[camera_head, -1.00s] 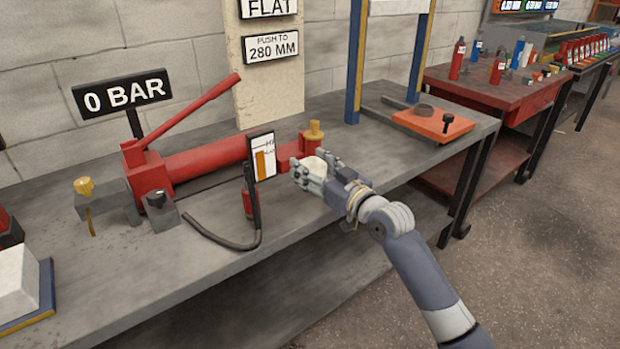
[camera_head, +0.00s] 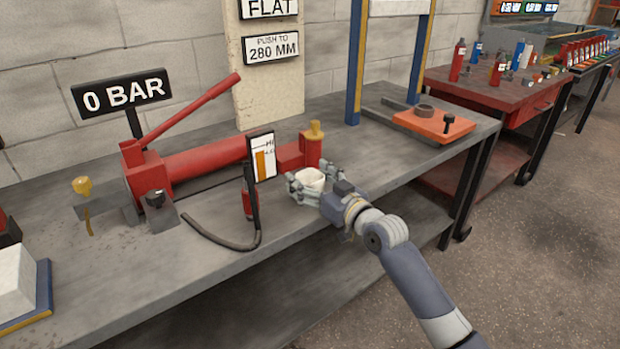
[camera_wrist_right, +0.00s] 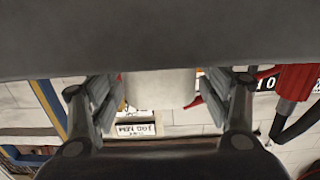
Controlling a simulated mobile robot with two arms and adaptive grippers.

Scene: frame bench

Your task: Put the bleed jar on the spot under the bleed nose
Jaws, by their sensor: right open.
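The bleed jar, a small white cup (camera_head: 311,178), stands upright at the bench's front edge, by the right end of the red cylinder. My right gripper (camera_head: 306,187) is open, with its fingers on either side of the jar. In the right wrist view the pale jar (camera_wrist_right: 160,95) shows between the spread fingers (camera_wrist_right: 160,108), with small gaps on both sides. A brass fitting (camera_head: 83,187) with a thin downward tube is at the cylinder's left end. Another brass cap (camera_head: 315,130) tops the right end. I cannot tell the marked spot. My left gripper is out of view.
The red pump (camera_head: 205,158) with its raised lever lies along the grey bench (camera_head: 250,285). A level card (camera_head: 262,157) and a black hose (camera_head: 222,240) are left of the jar. An orange plate (camera_head: 433,124) sits at the right.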

